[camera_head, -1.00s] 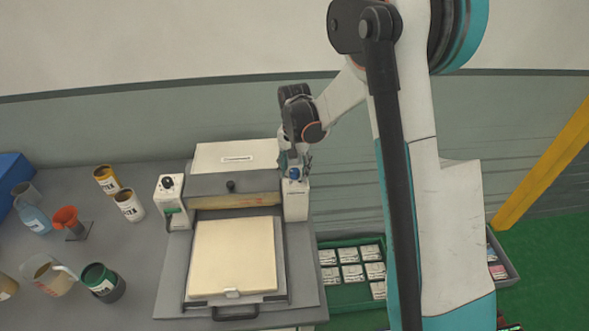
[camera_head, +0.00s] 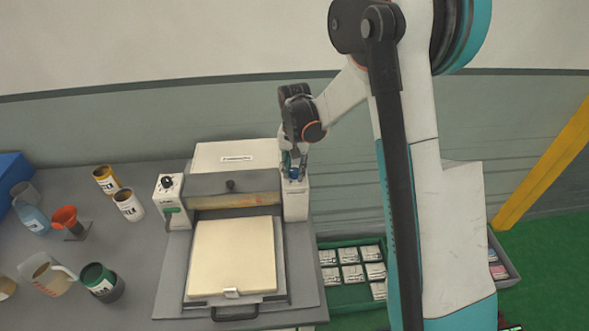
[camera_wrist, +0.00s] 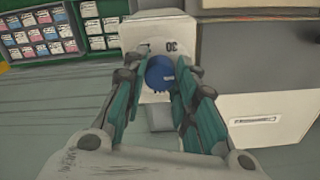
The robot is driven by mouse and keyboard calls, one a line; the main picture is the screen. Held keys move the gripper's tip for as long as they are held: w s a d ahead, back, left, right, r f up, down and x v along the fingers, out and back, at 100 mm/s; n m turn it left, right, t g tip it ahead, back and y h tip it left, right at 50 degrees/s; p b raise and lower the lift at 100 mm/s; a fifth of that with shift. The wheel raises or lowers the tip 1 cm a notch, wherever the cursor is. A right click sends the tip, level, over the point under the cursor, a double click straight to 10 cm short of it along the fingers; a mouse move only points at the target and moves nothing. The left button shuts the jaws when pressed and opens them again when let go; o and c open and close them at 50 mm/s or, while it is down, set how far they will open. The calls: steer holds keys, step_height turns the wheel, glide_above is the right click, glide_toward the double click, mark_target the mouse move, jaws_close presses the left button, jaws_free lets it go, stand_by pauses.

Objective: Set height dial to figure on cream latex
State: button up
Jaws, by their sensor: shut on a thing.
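The blue height dial (camera_wrist: 160,73) sits on the white right-hand post of the press, by a printed scale where "30" can be read. My gripper (camera_wrist: 160,82) is shut on the dial, one finger on each side of it. In the head view my gripper (camera_head: 294,165) reaches down over the post (camera_head: 297,204) and hides most of the dial. The cream latex sheet (camera_head: 232,255) lies flat on the press bed in front of the roller. The dial's pointer cannot be made out.
A black knob (camera_head: 166,182) tops the left post. Cans, a jug (camera_head: 48,275) and an orange funnel (camera_head: 65,217) stand on the grey table to the left. A green crate (camera_head: 345,294) with labelled packets lies right of the press.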

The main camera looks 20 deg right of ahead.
mark_target(294, 170)
steer(key=n+b, duration=0.3)
steer(key=n, duration=0.3)
steer(key=shift+f, duration=0.1)
steer(key=n+b, duration=0.1)
steer(key=n, duration=0.3)
steer(key=shift+n, duration=0.3)
stand_by(0.4)
steer(key=o, duration=1.1)
step_height(294, 170, up, 12)
steer(key=shift+r, duration=0.1)
